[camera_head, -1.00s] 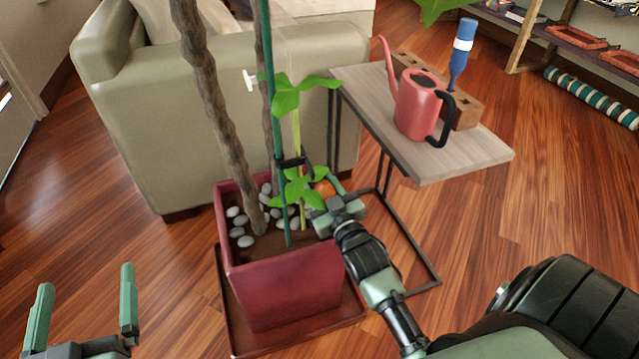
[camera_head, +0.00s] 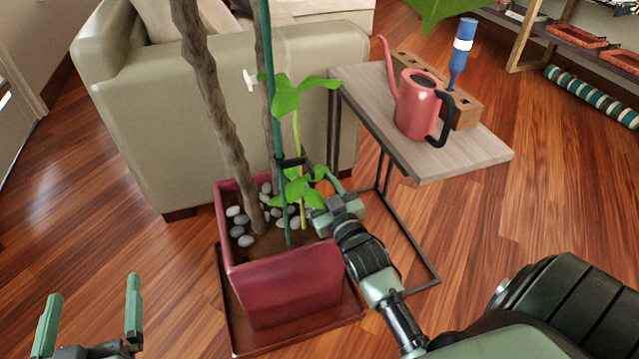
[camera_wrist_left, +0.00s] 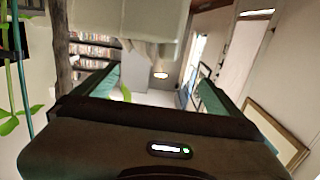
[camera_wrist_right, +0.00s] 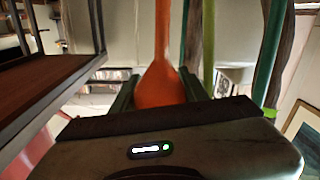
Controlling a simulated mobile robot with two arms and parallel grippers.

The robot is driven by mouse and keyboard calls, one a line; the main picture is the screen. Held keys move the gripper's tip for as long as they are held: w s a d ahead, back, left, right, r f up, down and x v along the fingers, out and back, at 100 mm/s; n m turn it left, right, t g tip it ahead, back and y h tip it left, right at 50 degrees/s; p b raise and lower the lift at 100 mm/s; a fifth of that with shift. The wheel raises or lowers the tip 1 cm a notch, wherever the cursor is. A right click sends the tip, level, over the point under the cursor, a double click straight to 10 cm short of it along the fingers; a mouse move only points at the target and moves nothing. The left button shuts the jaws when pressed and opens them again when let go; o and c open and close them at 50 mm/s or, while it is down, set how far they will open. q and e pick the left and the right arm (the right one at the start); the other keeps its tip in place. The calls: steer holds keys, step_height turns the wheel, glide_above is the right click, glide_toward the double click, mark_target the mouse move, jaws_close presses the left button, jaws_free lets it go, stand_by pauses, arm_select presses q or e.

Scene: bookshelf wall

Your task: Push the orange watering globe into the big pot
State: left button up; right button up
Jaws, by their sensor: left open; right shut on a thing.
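The big pot (camera_head: 285,290) is a dark red square planter on a matching saucer, holding soil, pale stones, a woody trunk and a staked green plant. My right gripper (camera_head: 335,196) is at the pot's right rear edge, shut on the orange watering globe (camera_wrist_right: 160,86). In the right wrist view the globe's rounded bulb sits between the fingers, with its narrow stem extending away from the gripper. In the head view only a bit of orange (camera_head: 321,185) shows behind leaves and gripper; the stem's tip is hidden. My left gripper (camera_head: 92,297) is open and empty, left of the pot.
A small side table (camera_head: 455,155) stands behind right, its black frame close to my right arm. It holds a red watering can (camera_head: 418,105), a brick-like block and a blue-and-white globe (camera_head: 461,55). A sofa (camera_head: 230,110) stands behind the pot. Floor at left is clear.

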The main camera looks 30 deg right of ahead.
arm_select(q)
steer(key=shift+w, duration=0.1)
steer(key=shift+s+a+f+g+p, duration=0.2)
steer(key=shift+f+g, duration=0.2)
steer(key=shift+f, duration=0.3)
steer(key=shift+s+a+f+g+p, duration=0.15)
steer(key=shift+f+g, duration=0.25)
steer(key=shift+f, duration=0.3)
steer(key=shift+f, duration=0.15)
steer(key=shift+s+a+f+g+y+p, duration=0.2)
steer(key=shift+s+f+g+y, duration=0.1)
steer(key=shift+f+g, duration=0.3)
steer(key=shift+s+a+f+g+y+p, duration=0.15)
steer(key=shift+s+f+g+y, duration=0.2)
steer(key=shift+f, duration=0.4)
steer(key=shift+w+d+r, duration=0.1)
steer(key=shift+r, duration=0.05)
arm_select(e)
steer(key=shift+f, duration=0.1)
